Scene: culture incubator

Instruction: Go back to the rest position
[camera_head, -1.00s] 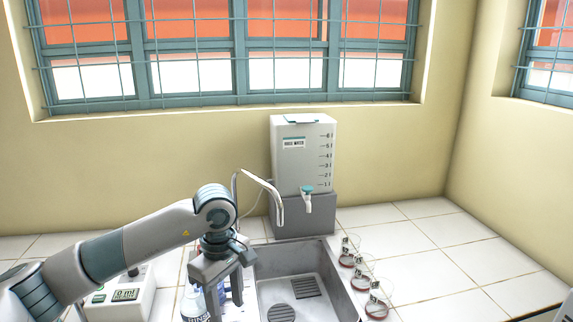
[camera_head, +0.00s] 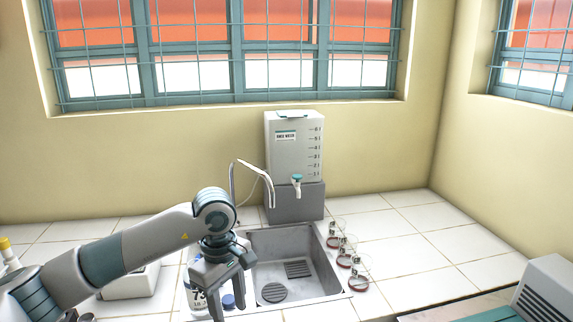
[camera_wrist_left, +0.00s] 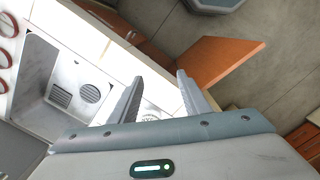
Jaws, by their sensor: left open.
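My left arm comes in from the left in the head view, with its left gripper (camera_head: 215,300) pointing down at the counter's front, left of the sink. In the left wrist view the gripper's two fingers (camera_wrist_left: 160,78) are spread apart with nothing between them. My right gripper is in neither view.
A steel sink (camera_head: 330,272) with a tap (camera_head: 254,172) lies right of the gripper. A water tank (camera_head: 294,147) stands behind it. A grey device (camera_head: 549,290) is at the right edge. An orange-brown panel (camera_wrist_left: 222,68) juts out below.

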